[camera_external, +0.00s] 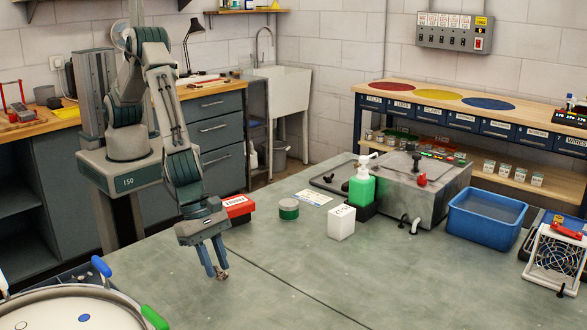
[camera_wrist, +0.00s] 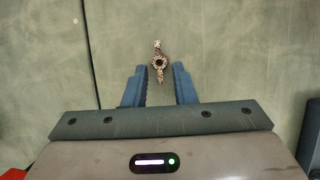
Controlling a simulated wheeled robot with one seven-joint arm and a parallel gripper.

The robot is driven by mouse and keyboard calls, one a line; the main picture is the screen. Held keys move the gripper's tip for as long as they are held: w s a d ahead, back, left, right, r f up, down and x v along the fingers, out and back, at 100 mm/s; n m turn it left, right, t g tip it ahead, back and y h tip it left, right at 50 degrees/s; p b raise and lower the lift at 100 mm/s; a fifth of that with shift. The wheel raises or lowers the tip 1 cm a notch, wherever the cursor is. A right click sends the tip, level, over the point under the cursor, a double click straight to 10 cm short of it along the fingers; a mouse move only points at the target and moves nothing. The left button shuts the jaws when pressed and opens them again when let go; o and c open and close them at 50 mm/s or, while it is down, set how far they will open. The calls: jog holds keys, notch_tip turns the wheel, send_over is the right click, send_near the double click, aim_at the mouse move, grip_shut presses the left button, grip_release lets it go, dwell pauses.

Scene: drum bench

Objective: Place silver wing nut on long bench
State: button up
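The silver wing nut (camera_wrist: 158,61) lies between and just beyond my gripper's fingertips in the wrist view, with a small gap on each side. In the external view the wing nut (camera_external: 223,276) shows at the fingertips, low over the grey-green table (camera_external: 290,255). My gripper (camera_external: 217,272) points down and is open; its blue fingers also show in the wrist view (camera_wrist: 159,70). The exact height of the fingertips is hard to tell. A long wooden-topped bench (camera_external: 420,90) with labelled drawers stands along the back right wall.
A round pale drum (camera_external: 65,308) is at front left. The table's front middle is clear.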

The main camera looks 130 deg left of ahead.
jog(key=shift+o, duration=0.9)
jog(key=shift+r, duration=0.1)
jog(key=shift+r, duration=0.2)
jog(key=s+a+r+n+b, duration=0.15)
jog(key=s+r+n, duration=0.3)
jog(key=r, duration=0.45)
jog(key=s+a+r+n, duration=0.3)
jog(key=s+r, duration=0.3)
jog(key=r, duration=0.3)
jog(key=s+a+r+n, duration=0.2)
jog(key=s+a+n, duration=0.1)
jog(key=s+n, duration=0.6)
jog(key=s+a+r+n, duration=0.2)
jog(key=s+a+n, duration=0.1)
jog(key=s+n, duration=0.7)
jog(key=s+a+r+n+g, duration=0.1)
jog(key=s+a+r+n, duration=0.1)
jog(key=s+n, duration=0.7)
jog(key=s+a, duration=0.1)
jog(key=s, duration=0.2)
jog(key=shift+n, duration=0.35)
